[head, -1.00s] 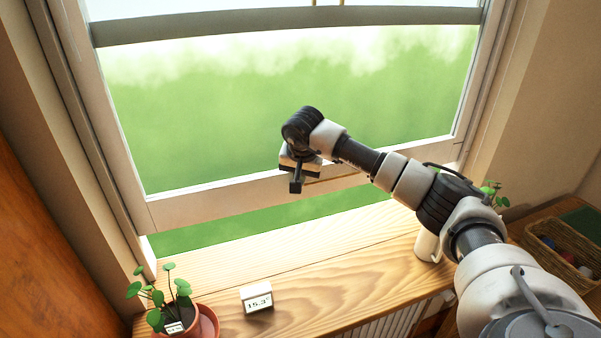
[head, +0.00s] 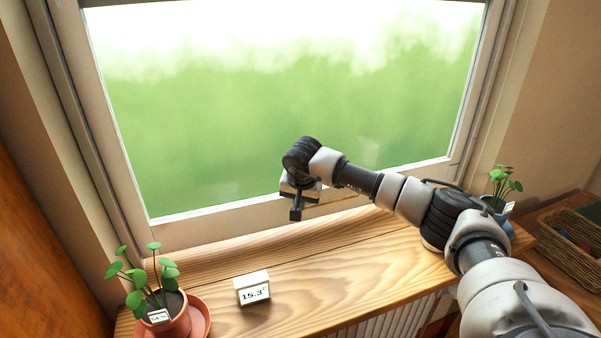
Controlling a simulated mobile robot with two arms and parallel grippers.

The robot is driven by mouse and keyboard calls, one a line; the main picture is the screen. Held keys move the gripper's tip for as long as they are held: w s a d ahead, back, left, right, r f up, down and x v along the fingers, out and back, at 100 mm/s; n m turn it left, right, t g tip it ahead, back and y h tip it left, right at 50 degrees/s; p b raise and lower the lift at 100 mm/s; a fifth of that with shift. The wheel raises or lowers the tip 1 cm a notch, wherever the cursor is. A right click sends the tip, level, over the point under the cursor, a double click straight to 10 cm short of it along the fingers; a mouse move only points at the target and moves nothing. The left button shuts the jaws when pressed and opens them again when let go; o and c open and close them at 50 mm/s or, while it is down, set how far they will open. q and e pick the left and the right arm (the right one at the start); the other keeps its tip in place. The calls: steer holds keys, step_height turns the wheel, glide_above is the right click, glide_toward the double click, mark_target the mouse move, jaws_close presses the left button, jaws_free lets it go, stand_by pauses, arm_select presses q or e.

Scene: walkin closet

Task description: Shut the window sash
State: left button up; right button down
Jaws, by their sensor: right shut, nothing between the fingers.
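The window sash has a pale bottom rail (head: 220,225) that runs along the back of the wooden sill (head: 330,270). No gap with greenery shows between rail and sill. My right gripper (head: 296,214) is shut and empty, pointing down in front of the middle of the rail. A thin brass-coloured bar (head: 335,202) shows along the rail just right of the gripper. I cannot tell whether the fingers touch the bar or the rail. My left gripper is out of view.
A potted plant (head: 172,315) on a saucer stands at the sill's left end, beside a small white display block (head: 252,288). Another small plant (head: 503,183) stands at the right end, close behind my right arm. A wicker basket (head: 570,245) is at the far right.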

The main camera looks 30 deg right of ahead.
arm_select(q)
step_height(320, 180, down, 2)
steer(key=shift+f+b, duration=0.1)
steer(key=shift+b, duration=0.5)
arm_select(e)
steer(key=f, duration=0.3)
steer(key=shift+s+a+f, duration=0.1)
steer(key=shift+s+f, duration=0.05)
steer(key=shift+s, duration=0.05)
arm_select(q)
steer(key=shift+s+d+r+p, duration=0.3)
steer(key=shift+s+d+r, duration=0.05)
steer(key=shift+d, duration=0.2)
arm_select(e)
steer(key=d+v, duration=0.2)
steer(key=v, duration=1.2)
steer(key=shift+w+r, duration=0.15)
steer(key=shift+r, duration=0.3)
